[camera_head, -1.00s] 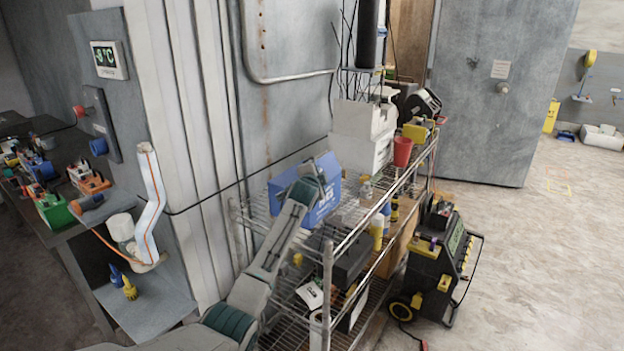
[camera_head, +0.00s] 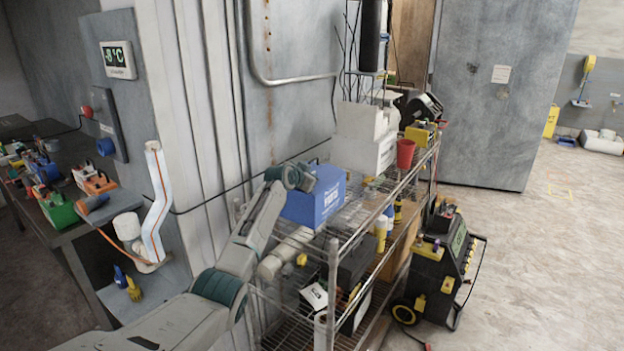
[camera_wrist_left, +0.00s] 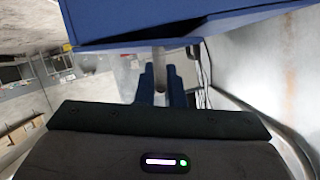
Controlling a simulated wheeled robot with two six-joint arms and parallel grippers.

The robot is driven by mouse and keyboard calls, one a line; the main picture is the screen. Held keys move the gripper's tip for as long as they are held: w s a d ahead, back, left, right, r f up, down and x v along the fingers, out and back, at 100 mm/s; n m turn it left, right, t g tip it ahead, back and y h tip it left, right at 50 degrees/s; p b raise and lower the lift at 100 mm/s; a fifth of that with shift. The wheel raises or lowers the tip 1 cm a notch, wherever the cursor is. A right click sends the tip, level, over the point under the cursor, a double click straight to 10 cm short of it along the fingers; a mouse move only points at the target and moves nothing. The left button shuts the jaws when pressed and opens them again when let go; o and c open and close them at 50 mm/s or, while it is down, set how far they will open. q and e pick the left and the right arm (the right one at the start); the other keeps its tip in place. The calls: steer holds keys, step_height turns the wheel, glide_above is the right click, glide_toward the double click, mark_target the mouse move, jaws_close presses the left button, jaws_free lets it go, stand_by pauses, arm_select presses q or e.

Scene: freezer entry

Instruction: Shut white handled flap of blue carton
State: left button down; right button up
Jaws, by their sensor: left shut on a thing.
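The blue carton (camera_head: 322,204) stands on the upper shelf of the wire rack in the head view. Its top looks nearly flat, with a blue panel lying over it. My left arm reaches it from the left, with the wrist at the carton's upper left; the fingertips are hidden there. In the left wrist view, blue carton panels (camera_wrist_left: 180,20) fill the top, with a dark gap under them. My left gripper (camera_wrist_left: 161,82) is shut on a pale bar between its fingers, likely the flap's white handle. My right gripper is not in view.
The wire rack (camera_head: 333,255) holds white boxes (camera_head: 362,140), a red cup (camera_head: 405,153) and bottles close to the carton. A black wheeled machine (camera_head: 437,275) stands right of the rack. The grey wall is close behind; open floor lies at right.

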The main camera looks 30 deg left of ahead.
arm_select(q)
steer(key=shift+a+f+n+h+b, duration=0.2)
steer(key=shift+f+n+h+b, duration=0.25)
steer(key=shift+f, duration=0.15)
steer(key=c, duration=1.5)
jaws_free()
steer(key=shift+w, duration=0.1)
steer(key=shift+r, duration=0.1)
steer(key=b+v, duration=0.3)
steer(key=v, duration=0.7)
steer(key=shift+s+r, duration=0.15)
steer(key=shift+s, duration=0.2)
